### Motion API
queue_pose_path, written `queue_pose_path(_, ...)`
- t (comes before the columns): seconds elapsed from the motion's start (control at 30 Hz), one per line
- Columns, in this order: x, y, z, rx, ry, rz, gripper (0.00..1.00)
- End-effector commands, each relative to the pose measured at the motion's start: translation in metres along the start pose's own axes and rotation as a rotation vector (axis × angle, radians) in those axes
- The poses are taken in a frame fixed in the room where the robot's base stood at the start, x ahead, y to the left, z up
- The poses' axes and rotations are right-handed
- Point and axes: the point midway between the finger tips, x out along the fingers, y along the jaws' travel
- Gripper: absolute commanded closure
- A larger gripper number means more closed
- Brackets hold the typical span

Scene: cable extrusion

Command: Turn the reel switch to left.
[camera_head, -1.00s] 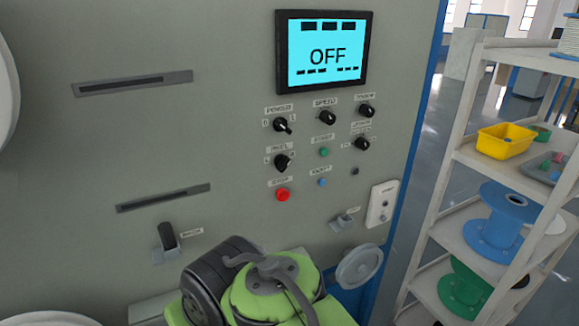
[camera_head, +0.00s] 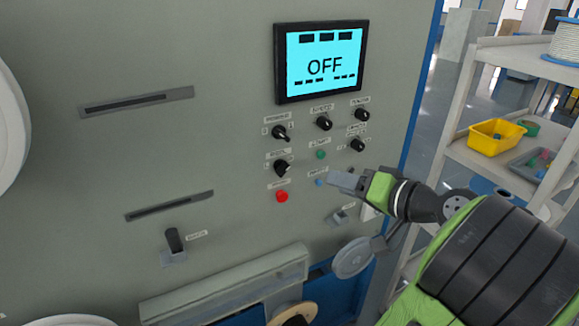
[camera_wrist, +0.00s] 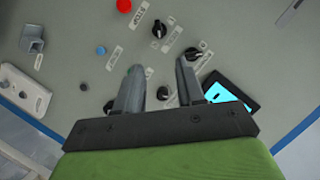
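The reel switch (camera_head: 282,168) is a small black knob on the grey machine panel, in the left column above the red stop button (camera_head: 281,197). In the wrist view the reel switch (camera_wrist: 159,29) lies near the red button, beyond the fingertips. My gripper (camera_head: 337,181) is to the right of the reel switch in the head view, its tips in front of the panel near the blue button (camera_head: 319,183). In the wrist view my gripper (camera_wrist: 160,66) has its two fingers apart with nothing held. It is not touching the reel switch.
Other knobs, including the power knob (camera_head: 280,133), and a green button (camera_head: 320,155) sit close around the reel switch. The screen (camera_head: 322,61) above reads OFF. A white shelf (camera_head: 545,78) with bins stands at the right. A lever (camera_head: 174,241) sticks out lower left.

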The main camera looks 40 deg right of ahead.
Motion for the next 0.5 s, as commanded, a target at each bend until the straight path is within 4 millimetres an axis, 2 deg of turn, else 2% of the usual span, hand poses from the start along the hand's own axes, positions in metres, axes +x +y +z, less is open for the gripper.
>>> queue_pose_path(0.1,0.017,0.005,0.006,-0.007,-0.009,-0.001,0.62)
queue_pose_path(0.33,0.055,0.004,0.008,-0.008,-0.009,-0.004,0.62)
queue_pose_path(0.5,0.097,0.001,0.005,-0.002,-0.009,-0.004,0.62)
